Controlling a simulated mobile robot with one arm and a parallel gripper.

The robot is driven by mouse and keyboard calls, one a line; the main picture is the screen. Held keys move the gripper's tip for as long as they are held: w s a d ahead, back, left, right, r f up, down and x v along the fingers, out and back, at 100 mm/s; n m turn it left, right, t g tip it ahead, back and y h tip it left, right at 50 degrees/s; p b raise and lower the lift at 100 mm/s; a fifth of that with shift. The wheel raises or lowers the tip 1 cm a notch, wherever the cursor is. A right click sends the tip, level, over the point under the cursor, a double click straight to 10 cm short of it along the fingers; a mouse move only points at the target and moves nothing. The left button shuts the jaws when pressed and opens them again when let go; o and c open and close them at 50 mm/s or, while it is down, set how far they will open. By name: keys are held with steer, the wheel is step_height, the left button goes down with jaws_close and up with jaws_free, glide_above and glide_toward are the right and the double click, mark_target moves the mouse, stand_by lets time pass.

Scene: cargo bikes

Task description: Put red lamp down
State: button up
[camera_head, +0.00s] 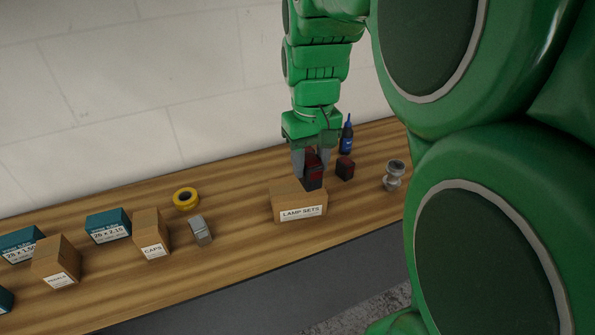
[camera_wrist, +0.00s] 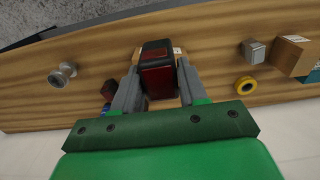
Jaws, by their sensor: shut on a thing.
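My gripper (camera_head: 311,161) points down behind the lamp box and is shut on a dark lamp with a red lens (camera_head: 313,174). In the wrist view the red lamp (camera_wrist: 158,72) sits between the two fingers. The cardboard box labelled "LAMP SETS" (camera_head: 299,206) stands just in front of it and is mostly hidden behind the lamp in the wrist view. I cannot tell whether the lamp touches the bench or hangs a little above it. A second, smaller dark red lamp (camera_head: 345,168) stands on the bench to the right, apart from my gripper.
A blue bottle (camera_head: 347,136) stands behind the second lamp. A silver spool-shaped part (camera_head: 394,175) is near the right end of the wooden bench (camera_head: 255,250). A yellow tape roll (camera_head: 186,199), a grey block (camera_head: 200,230) and several boxes are left. Bare wood lies between.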

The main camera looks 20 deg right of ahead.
steer(key=shift+w+d+f, duration=0.3)
steer(key=shift+w+f, duration=1.15)
steer(key=shift+w, duration=0.3)
steer(key=shift+w+d+f, duration=0.35)
steer(key=shift+w+f, duration=1.05)
steer(key=shift+w, duration=0.4)
steer(key=shift+w+d+f, duration=0.3)
steer(key=shift+w+f, duration=1.15)
steer(key=shift+w, duration=0.3)
steer(key=shift+f, duration=1.5)
steer(key=shift+f, duration=0.1)
steer(key=o, duration=1.1)
